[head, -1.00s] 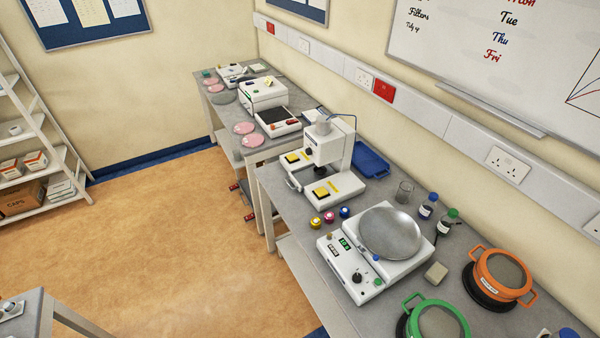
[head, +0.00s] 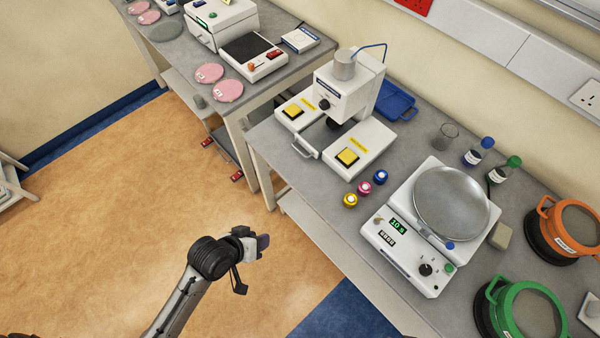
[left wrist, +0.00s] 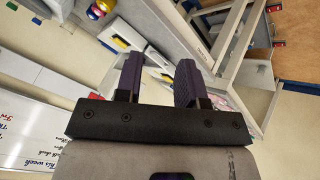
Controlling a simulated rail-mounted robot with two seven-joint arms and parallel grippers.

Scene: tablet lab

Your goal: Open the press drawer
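The white press (head: 345,110) stands on the grey bench in the head view, with a yellow pad on each side of its base. Its drawer handle (head: 304,148) is a pale bar at the front, between the two pads. The drawer itself is mostly hidden under the press head. My left gripper (head: 262,244) is over the floor in front of the bench, below and left of the press and apart from it. In the left wrist view its two dark fingers (left wrist: 157,80) stand apart with nothing between them. My right gripper is not in view.
Yellow, pink and blue capped pots (head: 365,188) stand near the bench edge. A white machine with a round metal pan (head: 397,235) is to their right. A blue tray (head: 397,101) lies behind the press. Open floor (head: 130,210) lies left of the bench.

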